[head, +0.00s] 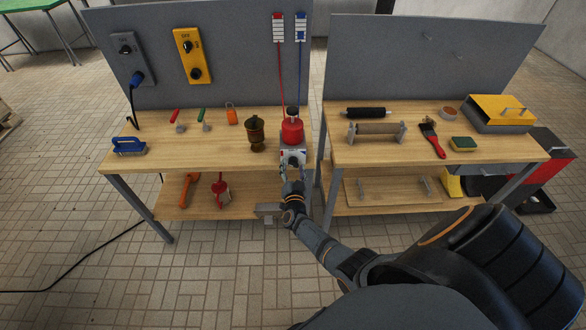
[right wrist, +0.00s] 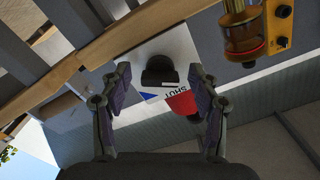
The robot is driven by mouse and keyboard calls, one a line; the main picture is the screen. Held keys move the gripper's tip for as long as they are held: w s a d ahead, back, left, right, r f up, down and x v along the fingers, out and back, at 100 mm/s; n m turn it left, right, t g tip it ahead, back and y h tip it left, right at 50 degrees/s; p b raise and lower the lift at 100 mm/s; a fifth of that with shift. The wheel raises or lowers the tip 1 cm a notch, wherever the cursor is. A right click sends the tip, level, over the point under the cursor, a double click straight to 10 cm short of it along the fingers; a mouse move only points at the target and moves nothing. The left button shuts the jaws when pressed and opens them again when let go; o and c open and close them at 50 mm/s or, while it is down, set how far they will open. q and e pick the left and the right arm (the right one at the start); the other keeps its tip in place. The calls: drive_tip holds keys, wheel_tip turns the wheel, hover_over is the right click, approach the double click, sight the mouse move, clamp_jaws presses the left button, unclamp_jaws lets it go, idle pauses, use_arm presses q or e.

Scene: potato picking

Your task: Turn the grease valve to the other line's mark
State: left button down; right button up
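The grease valve (head: 293,158) is a pale box on the front edge of the left bench, below a red grease pot (head: 292,131). In the right wrist view its black knob (right wrist: 159,70) stands out from a white plate with a blue mark (right wrist: 148,97), a red mark (right wrist: 181,102) and the word SHUT. My right gripper (head: 291,174) is in front of the valve. In the right wrist view its open fingers (right wrist: 158,95) stand on either side of the knob, with gaps. Which mark the knob points at cannot be told. My left gripper is out of view.
A red line and a blue line rise behind the valve to a red tag (head: 279,28) and a blue tag (head: 301,28). A brass pot (head: 255,133) stands left of the valve. A roller stand (head: 376,131) is on the right bench.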

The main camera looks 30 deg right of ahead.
drive_tip(key=v, duration=1.2)
drive_tip(key=shift+s, duration=0.1)
drive_tip(key=s+a+f+n+g+y, duration=0.2)
drive_tip(key=s+a+f+n+y, duration=0.3)
drive_tip(key=f, duration=0.6)
drive_tip(key=s+f+n+g+y, duration=0.3)
drive_tip(key=s+f, duration=0.3)
drive_tip(key=f, duration=0.4)
drive_tip(key=s+d+f+n+g, duration=0.1)
drive_tip(key=s+f+g, duration=0.2)
drive_tip(key=s, duration=0.6)
drive_tip(key=s+f+n+g, duration=0.2)
drive_tip(key=s+f, duration=0.4)
drive_tip(key=s, duration=0.4)
drive_tip(key=s+d+f+n+g, duration=0.1)
drive_tip(key=s+f+g, duration=0.3)
drive_tip(key=s, duration=0.5)
drive_tip(key=shift+s+d+f+n+y, duration=0.2)
drive_tip(key=shift+d+f+n+y, duration=0.1)
drive_tip(key=shift+f+y, duration=0.1)
